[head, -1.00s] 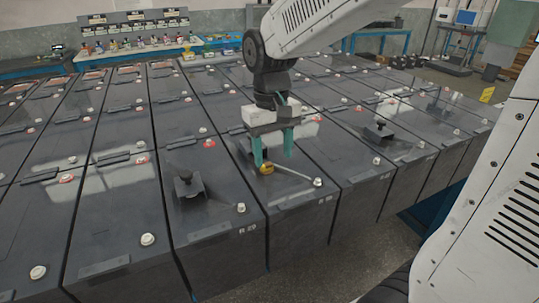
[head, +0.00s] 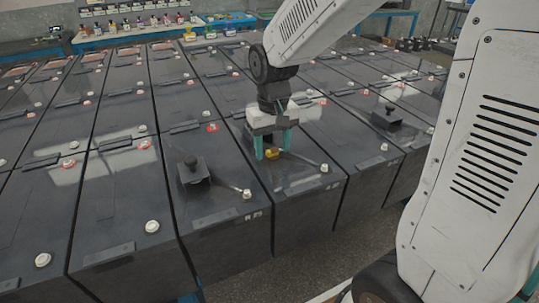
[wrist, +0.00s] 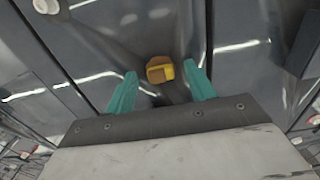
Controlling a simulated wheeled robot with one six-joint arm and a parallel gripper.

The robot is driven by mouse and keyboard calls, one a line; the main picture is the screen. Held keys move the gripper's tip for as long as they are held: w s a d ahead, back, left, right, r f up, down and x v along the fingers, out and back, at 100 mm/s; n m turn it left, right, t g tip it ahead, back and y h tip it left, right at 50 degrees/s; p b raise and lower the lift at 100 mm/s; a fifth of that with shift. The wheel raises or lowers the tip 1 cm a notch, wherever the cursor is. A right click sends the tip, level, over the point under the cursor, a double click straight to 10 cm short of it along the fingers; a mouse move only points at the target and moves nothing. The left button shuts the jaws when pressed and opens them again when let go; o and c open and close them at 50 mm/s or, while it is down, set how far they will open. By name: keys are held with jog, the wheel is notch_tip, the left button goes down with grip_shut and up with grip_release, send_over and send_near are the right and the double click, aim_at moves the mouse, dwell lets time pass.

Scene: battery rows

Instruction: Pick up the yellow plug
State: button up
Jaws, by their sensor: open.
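The yellow plug (head: 271,153) sits on top of a dark battery in the head view, close to my gripper's fingertips. In the wrist view the yellow plug (wrist: 160,70) lies near the line between the two teal fingers, slightly beyond their tips. My gripper (head: 273,150) points down over that battery with its teal fingers spread and nothing held. In the wrist view my gripper (wrist: 160,78) shows a finger on each side of the plug, apart from it. Whether the fingers reach down to the plug's height is hard to tell.
Rows of dark batteries (head: 120,200) fill the area, with white terminal caps and red rings on top. Black plugs stand on neighbouring batteries, one at left (head: 192,171) and one at right (head: 388,118). A blue bench with bottles (head: 140,38) stands at the back.

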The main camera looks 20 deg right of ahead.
aim_at(274, 157)
jog(key=c, duration=1)
jog(key=shift+r, duration=0.55)
jog(key=r, duration=0.1)
jog(key=s+r, duration=0.1)
jog(key=shift+r, duration=0.3)
jog(key=s, duration=0.5)
jog(key=s+r, duration=0.1)
jog(key=s, duration=0.9)
jog(key=shift+a+r, duration=0.1)
jog(key=shift+r, duration=0.1)
